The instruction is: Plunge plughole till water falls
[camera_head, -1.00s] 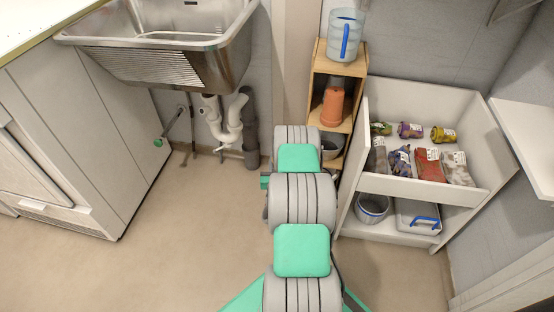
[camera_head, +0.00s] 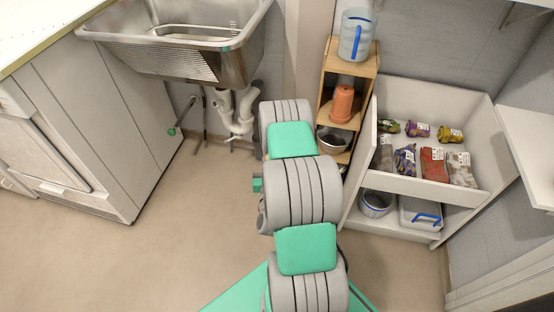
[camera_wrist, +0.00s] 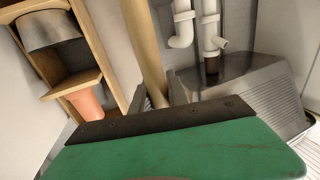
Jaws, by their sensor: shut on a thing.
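The steel washtub basin (camera_head: 180,57) is at the upper left of the head view; it also shows upside down at the right of the wrist view (camera_wrist: 245,90). I see a pale strip inside the basin in the head view, but cannot tell whether it is water. The plughole is not visible. My gripper (camera_wrist: 158,96) is shut on a pale wooden stick (camera_wrist: 143,45), which looks like the plunger's handle. The plunger's cup is out of view. In the head view my arm hides the gripper and the stick.
White drain pipes (camera_head: 238,110) hang under the basin. A narrow wooden shelf (camera_head: 347,60) with a jug (camera_head: 352,35), a terracotta pot (camera_head: 342,103) and a metal bowl (camera_head: 334,140) stands right of my arm. A white cabinet (camera_head: 440,195) holds bags and tins. Floor at left is clear.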

